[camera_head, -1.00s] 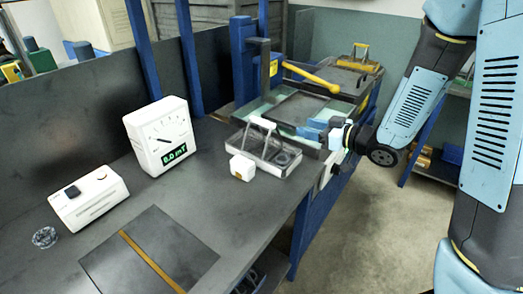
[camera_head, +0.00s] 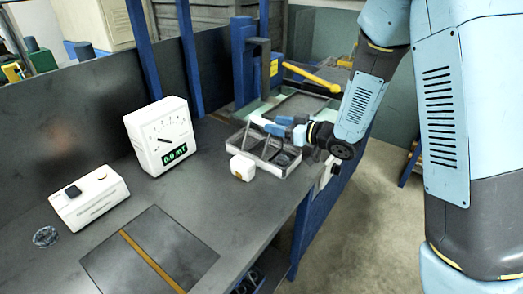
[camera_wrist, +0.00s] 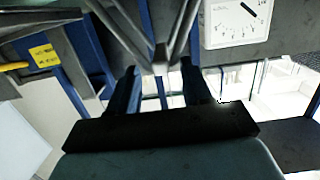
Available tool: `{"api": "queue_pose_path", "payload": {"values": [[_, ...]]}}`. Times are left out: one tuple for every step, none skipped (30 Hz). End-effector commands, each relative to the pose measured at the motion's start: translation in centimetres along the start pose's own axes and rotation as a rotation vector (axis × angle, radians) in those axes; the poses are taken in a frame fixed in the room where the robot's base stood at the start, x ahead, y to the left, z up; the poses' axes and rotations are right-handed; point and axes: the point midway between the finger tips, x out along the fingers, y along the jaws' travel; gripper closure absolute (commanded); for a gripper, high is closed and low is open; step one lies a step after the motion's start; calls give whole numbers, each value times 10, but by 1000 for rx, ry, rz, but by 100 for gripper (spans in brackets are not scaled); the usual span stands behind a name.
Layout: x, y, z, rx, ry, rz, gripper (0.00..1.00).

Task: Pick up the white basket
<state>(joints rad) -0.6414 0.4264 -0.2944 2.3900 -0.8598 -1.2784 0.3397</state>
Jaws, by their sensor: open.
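The white basket (camera_head: 272,173) is a low, light-rimmed tray with an upright handle (camera_head: 262,124). It sits on the dark workbench in the head view. My gripper (camera_head: 272,126) is at the handle from the right, above the basket, with its blue fingers spread. In the wrist view my gripper (camera_wrist: 158,75) shows two dark fingers apart, with grey bars of the basket (camera_wrist: 160,35) at and beyond the gap. I cannot tell whether the fingers touch the handle. The handle's right part is hidden by the fingers in the head view.
A small white block (camera_head: 243,167) stands close by the basket's front left side. A white meter (camera_head: 161,135) and a white box (camera_head: 90,198) stand further left. A blue machine with a yellow lever (camera_head: 312,77) is behind.

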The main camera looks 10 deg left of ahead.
Motion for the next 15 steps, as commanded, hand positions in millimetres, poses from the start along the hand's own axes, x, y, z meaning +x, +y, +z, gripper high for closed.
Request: {"api": "queue_pose_path", "payload": {"values": [[8,-1,1,-1,-1,-4,51],[13,-1,1,0,-2,-4,51],[19,-2,1,0,-1,-4,51],[23,-1,0,0,0,-3,51],[27,-1,0,0,0,-3,51],[31,-1,1,0,-1,-3,51],[34,-1,1,-1,-1,-3,51],[37,-1,1,-1,-1,-3,51],[40,-1,1,0,0,-2,51],[41,0,1,0,-1,-1,51],[42,0,1,0,-1,-1,51],[43,0,0,0,-1,0,51],[43,0,0,0,-1,0,51],[43,0,0,0,-1,0,51],[43,0,0,0,0,0,51]]}}
